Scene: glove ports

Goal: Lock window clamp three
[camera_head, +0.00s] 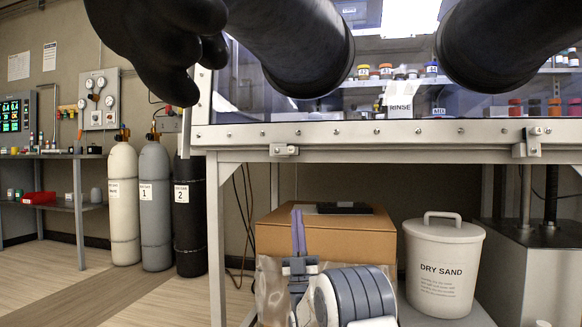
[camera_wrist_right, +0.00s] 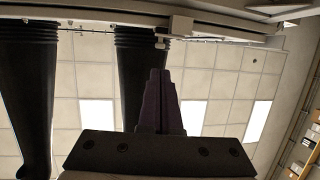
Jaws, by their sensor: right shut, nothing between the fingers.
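Along the lower window frame (camera_head: 360,133) of the glove box, one small metal clamp (camera_head: 284,150) sits left of centre and another clamp (camera_head: 527,146) sits at the right. In the right wrist view my shut fingers (camera_wrist_right: 159,73) point up toward the frame edge, where a pale clamp-like block (camera_wrist_right: 178,27) shows. My left gripper is not in view.
Black glove sleeves (camera_head: 290,45) and (camera_head: 510,40) stick out over the frame; a black glove hand (camera_head: 165,45) hangs at upper left. Below stand a cardboard box (camera_head: 340,232) and a dry sand bin (camera_head: 443,265). Gas cylinders (camera_head: 156,205) stand left, with open floor before them.

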